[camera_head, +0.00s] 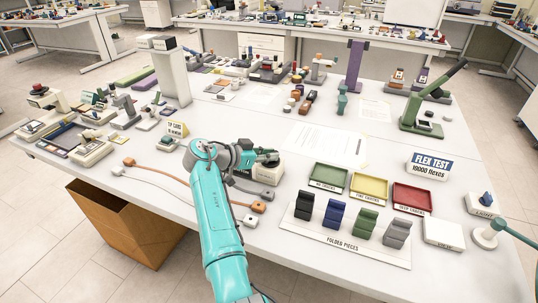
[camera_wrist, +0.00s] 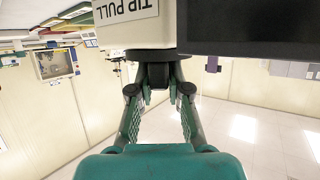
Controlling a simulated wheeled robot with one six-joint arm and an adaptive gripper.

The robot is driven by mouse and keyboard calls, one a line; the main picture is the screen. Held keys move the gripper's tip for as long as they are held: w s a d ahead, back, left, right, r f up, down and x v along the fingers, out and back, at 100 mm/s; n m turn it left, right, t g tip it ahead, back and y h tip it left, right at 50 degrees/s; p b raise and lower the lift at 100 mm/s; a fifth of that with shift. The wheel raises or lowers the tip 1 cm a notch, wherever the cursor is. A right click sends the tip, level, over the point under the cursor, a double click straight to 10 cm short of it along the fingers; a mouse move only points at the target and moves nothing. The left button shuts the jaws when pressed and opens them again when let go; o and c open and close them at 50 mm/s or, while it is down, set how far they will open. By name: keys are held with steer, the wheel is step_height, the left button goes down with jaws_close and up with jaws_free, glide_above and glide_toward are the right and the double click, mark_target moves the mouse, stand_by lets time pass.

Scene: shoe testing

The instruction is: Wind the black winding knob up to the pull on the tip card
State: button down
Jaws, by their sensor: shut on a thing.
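The tip card (camera_head: 176,129) stands on the table left of my arm in the head view; its lower line is too small to read surely. The cream tip-pull tester (camera_head: 268,175) stands right of my wrist, partly hidden by my arm. In the wrist view its "TIP PULL" label (camera_wrist: 128,9) appears upside down. The black winding knob (camera_wrist: 156,54) sits against the tester's face, between my fingertips. My gripper (camera_wrist: 159,88) is shut on it; it also shows in the head view (camera_head: 266,157). The knob's turn angle cannot be told.
Folded pieces stand on a white board (camera_head: 345,243) to the right, below green, yellow and red trays (camera_head: 413,196). A dark panel (camera_wrist: 248,27) sits beside the label. An open cardboard box (camera_head: 125,225) stands on the floor.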

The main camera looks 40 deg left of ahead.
steer(key=shift+m+g+h, duration=0.6)
steer(key=shift+m+h, duration=0.5)
steer(key=shift+h, duration=0.1)
steer(key=c, duration=1.1)
jaws_free()
steer(key=v, duration=0.7)
steer(key=shift+s, duration=0.15)
steer(key=shift+s+a, duration=0.1)
